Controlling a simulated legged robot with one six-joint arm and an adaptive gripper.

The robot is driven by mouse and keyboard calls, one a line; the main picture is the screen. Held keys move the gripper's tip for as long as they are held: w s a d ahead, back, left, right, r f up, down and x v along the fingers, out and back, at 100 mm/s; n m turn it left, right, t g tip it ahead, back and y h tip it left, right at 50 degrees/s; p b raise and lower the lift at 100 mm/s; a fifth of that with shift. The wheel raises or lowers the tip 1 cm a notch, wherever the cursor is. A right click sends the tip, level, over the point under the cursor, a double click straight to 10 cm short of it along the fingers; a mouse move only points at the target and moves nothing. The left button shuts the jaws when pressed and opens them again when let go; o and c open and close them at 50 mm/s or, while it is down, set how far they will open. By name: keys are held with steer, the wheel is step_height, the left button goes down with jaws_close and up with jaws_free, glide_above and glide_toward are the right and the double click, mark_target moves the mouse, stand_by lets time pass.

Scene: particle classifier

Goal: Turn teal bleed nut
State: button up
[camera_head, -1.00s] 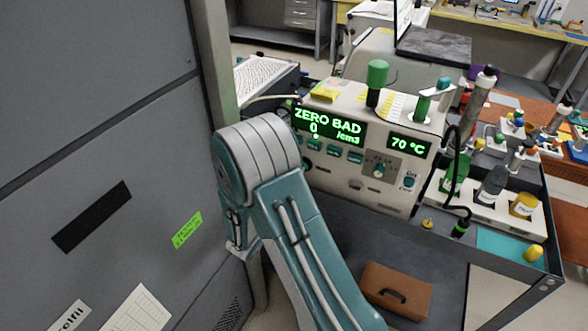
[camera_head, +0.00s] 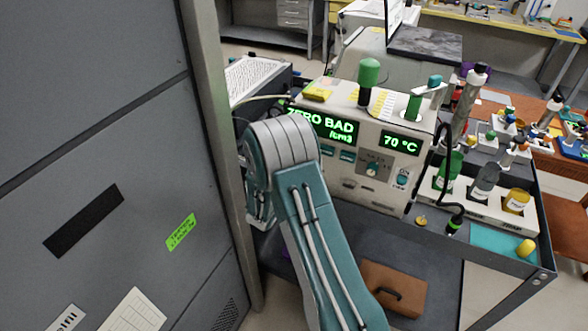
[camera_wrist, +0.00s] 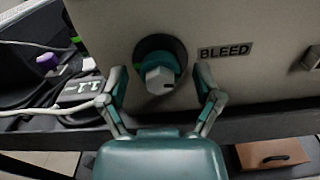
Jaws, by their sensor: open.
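The teal bleed nut (camera_wrist: 158,65) shows in the wrist view, with a pale hex-like front face, in a dark round recess of a light panel. A "BLEED" label (camera_wrist: 225,51) is to its right. My gripper (camera_wrist: 163,92) is open, with one finger on each side of the nut and nothing clearly held. I cannot tell whether the fingertips touch the panel. In the head view my arm hides part of the instrument (camera_head: 372,168), whose display reads "ZERO BAD" and "70 °C". The nut and gripper are hidden there.
A brown case (camera_head: 395,287) lies below the cart's dark top. Bottles (camera_head: 485,180) stand in a white rack at the right. A grey cabinet (camera_head: 90,140) stands close on the left of my arm. Cables and a purple-capped item (camera_wrist: 48,62) lie left of the panel in the wrist view.

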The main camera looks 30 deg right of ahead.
jaws_close()
steer(key=shift+m, duration=0.3)
steer(key=m, duration=0.3)
steer(key=shift+w+a+m, duration=0.1)
steer(key=shift+m, duration=0.3)
steer(key=m, duration=0.8)
steer(key=shift+m, duration=0.4)
steer(key=shift+f+m, duration=0.1)
steer(key=shift+m, duration=1.6)
